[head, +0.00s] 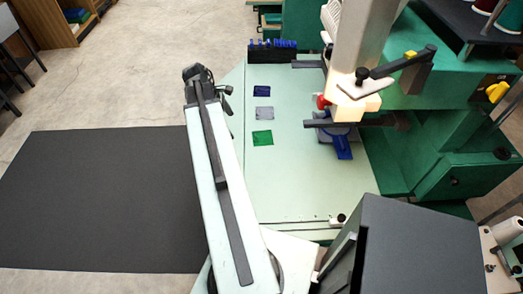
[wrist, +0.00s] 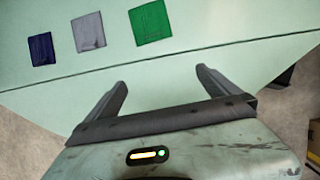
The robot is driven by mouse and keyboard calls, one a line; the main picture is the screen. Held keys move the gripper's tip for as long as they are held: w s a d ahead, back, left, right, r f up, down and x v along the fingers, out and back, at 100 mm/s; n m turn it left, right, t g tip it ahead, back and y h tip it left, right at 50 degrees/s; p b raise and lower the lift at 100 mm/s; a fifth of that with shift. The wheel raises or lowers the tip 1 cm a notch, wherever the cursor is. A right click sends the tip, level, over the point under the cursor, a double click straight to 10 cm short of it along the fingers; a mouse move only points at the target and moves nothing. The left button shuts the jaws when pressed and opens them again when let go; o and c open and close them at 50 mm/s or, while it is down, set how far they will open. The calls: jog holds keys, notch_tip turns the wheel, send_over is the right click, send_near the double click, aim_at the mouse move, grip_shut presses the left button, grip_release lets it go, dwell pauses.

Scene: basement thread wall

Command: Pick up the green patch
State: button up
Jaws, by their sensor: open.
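The green patch (head: 262,138) lies flat on the pale green table, nearest to me in a row of three patches. In the wrist view the green patch (wrist: 150,22) is at the top, ahead of my gripper and apart from it. My gripper (wrist: 160,78) is open and empty, its two dark fingers spread, near the table's edge. In the head view my arm reaches along the table's left side; the gripper's fingers are hard to make out there.
A grey patch (head: 264,113) and a dark blue patch (head: 261,91) lie beyond the green one. A green machine (head: 440,130) with a pale head stands over the table's right side. A blue piece (head: 342,147) lies under that head. The table (head: 290,195) is bare near the front.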

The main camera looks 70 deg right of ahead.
send_near(255, 137)
jog(key=shift+n+g, duration=0.3)
jog(key=b+x, duration=0.5)
jog(key=w+b+x, duration=0.1)
jog(key=b+x, duration=0.2)
jog(key=shift+s+d+f, duration=0.1)
jog(key=shift+f, duration=0.2)
jog(key=shift+r, duration=0.2)
jog(key=c, duration=1.3)
